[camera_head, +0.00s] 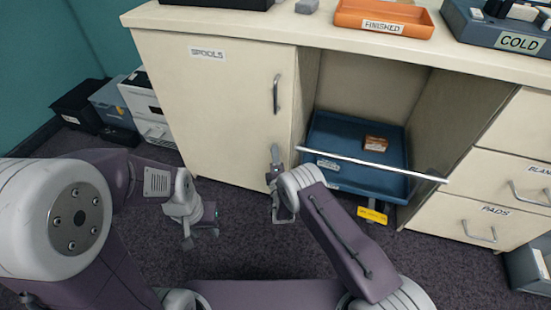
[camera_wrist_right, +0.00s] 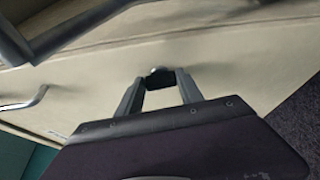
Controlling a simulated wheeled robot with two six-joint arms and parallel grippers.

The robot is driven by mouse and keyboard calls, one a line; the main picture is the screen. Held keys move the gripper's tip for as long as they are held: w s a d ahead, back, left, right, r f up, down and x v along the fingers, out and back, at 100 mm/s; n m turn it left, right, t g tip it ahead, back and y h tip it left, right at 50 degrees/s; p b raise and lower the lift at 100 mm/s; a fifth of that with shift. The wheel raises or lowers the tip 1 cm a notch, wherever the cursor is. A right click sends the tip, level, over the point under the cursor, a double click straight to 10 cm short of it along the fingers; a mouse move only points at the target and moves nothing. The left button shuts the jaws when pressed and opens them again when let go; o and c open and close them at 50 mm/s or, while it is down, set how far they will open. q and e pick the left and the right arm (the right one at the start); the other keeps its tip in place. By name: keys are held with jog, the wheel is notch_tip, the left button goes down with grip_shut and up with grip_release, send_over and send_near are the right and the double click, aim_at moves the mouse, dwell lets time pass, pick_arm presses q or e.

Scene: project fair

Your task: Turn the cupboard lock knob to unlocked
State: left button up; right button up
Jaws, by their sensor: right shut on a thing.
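The cream cupboard door (camera_head: 215,110), labelled SPOOLS, is closed and has a grey bar handle (camera_head: 276,95). My right gripper (camera_head: 275,158) is at the lower right part of this door. In the right wrist view its two fingers (camera_wrist_right: 158,78) reach to the door face and are shut on a small dark lock knob (camera_wrist_right: 157,73). The knob is mostly between the fingertips, so its angle cannot be read. It is hidden in the head view. My left gripper (camera_head: 201,237) hangs over the floor left of the right one, its fingers apart and empty.
Right of the door is an open bay with a blue tray (camera_head: 325,128) and a white bar (camera_head: 375,165) across its front. Drawers (camera_head: 465,220) stand further right. Boxes (camera_head: 110,100) stand on the floor at left. An orange FINISHED tray (camera_head: 385,15) is on the counter.

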jog(key=shift+d+f+m, duration=0.1)
jog(key=shift+m, duration=0.6)
jog(key=o, duration=1.4)
jog(key=s+p, duration=0.1)
jog(key=s, duration=0.2)
jog(key=s+p, duration=0.2)
jog(key=s, duration=0.1)
jog(key=s+p, duration=0.1)
jog(key=s, duration=0.2)
jog(key=shift+d, duration=0.35)
jog(key=shift+s+f, duration=0.1)
